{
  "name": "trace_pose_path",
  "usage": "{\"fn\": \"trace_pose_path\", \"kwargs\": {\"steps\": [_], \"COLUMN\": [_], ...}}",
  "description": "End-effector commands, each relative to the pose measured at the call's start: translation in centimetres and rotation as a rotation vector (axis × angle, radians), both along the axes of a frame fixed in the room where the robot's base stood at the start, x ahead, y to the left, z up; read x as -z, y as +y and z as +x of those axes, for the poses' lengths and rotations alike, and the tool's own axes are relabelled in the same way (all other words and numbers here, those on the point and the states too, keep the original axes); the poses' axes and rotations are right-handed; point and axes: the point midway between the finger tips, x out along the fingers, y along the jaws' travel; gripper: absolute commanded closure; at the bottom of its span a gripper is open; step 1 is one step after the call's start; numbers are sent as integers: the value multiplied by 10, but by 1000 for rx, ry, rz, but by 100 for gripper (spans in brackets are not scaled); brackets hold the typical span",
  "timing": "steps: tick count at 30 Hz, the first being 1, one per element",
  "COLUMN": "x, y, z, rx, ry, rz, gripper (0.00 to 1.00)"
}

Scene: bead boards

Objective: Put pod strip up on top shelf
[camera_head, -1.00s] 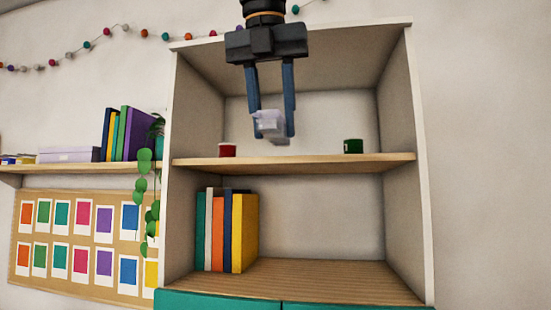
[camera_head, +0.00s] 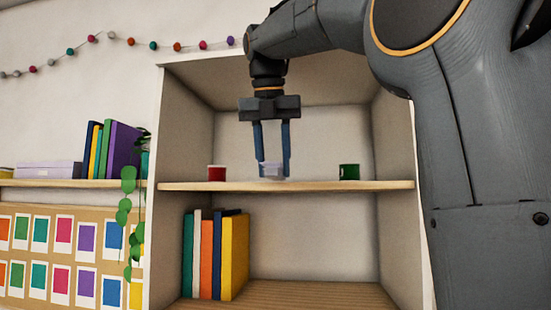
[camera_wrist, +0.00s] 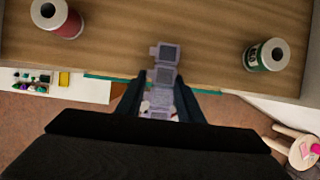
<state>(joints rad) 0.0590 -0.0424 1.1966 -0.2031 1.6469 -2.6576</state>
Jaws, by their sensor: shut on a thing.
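The pod strip (camera_head: 272,170) is a pale lilac-grey row of small square pods. My gripper (camera_head: 272,165) is shut on it, fingers pointing down, just above the top shelf (camera_head: 310,185) of the bookcase. In the wrist view the strip (camera_wrist: 164,75) sticks out from between the fingertips (camera_wrist: 160,95) over the wooden shelf board (camera_wrist: 190,30). Its near end lies between the fingers and is partly hidden. Whether the strip touches the board I cannot tell.
A red tin (camera_head: 217,173) stands left on the top shelf and a green tin (camera_head: 349,172) stands right; the board between them is clear. Side walls and a top panel enclose the shelf. Several books (camera_head: 215,255) stand below. A trailing plant (camera_head: 127,205) hangs at left.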

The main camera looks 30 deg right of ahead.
Motion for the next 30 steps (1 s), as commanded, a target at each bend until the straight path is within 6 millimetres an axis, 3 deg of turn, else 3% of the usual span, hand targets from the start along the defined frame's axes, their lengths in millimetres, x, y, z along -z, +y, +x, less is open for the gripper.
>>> {"fn": "trace_pose_path", "kwargs": {"steps": [7, 12, 27, 28, 30], "x": [-1, -2, 6, 6, 6], "y": [-10, -27, -24, -24, -24], "z": [14, 37, 35, 35, 35], "rx": [1, 3, 0, 1, 1], "ry": [1, 1, -2, -1, -1], "rz": [0, 0, -2, -3, -3], "gripper": [94, 94, 94, 65, 53]}}
